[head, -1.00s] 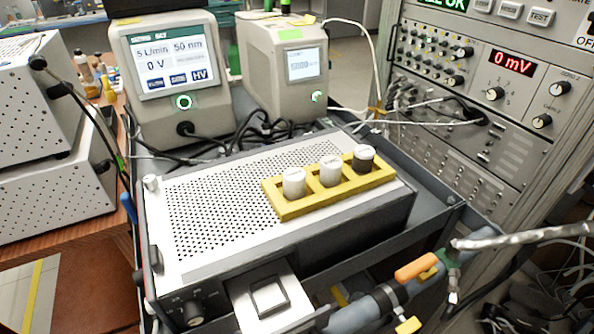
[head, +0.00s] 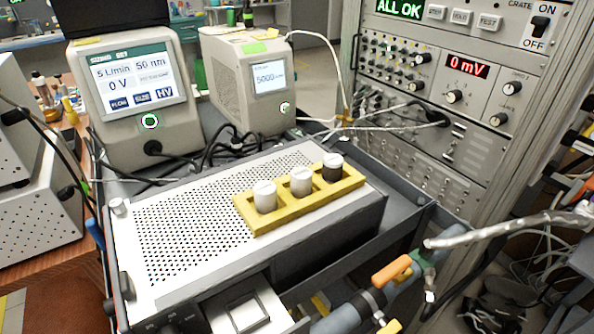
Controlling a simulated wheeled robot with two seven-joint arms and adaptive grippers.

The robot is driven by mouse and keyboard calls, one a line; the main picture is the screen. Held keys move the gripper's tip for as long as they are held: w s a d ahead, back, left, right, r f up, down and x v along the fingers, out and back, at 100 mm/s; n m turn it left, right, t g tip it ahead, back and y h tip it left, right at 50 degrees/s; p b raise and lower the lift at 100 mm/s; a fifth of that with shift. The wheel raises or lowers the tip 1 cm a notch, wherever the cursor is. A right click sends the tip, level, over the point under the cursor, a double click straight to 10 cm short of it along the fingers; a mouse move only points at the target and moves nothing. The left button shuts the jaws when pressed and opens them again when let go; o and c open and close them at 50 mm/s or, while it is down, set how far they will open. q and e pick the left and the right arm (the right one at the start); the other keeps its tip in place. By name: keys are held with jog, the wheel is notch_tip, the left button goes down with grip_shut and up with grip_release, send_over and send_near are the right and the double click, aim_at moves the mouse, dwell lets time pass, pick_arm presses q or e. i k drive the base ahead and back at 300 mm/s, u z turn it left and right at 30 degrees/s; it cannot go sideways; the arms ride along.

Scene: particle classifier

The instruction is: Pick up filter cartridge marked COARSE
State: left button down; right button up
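A yellow tray (head: 345,191) lies on the perforated top of a grey box and holds three filter cartridges in a row. The left cartridge (head: 265,199) is white, the middle cartridge (head: 301,184) is white, and the right cartridge (head: 332,171) is dark with a pale cap. All three stand upright. Any lettering on the caps is too small to read, so I cannot tell which is marked COARSE. Neither of my grippers is in view.
The grey box (head: 190,215) sits on a dark cart. Two instruments with screens (head: 135,85) (head: 268,80) and cables stand behind it. A pipe with an orange handle (head: 391,270) and a foil-wrapped tube (head: 490,232) are at front right. A rack (head: 440,125) stands at right.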

aim_at(265, 192)
jog(key=u, duration=0.05)
jog(key=k, duration=0.45)
jog(key=u, duration=0.1)
jog(key=i, duration=0.85)
jog(key=u, duration=0.7)
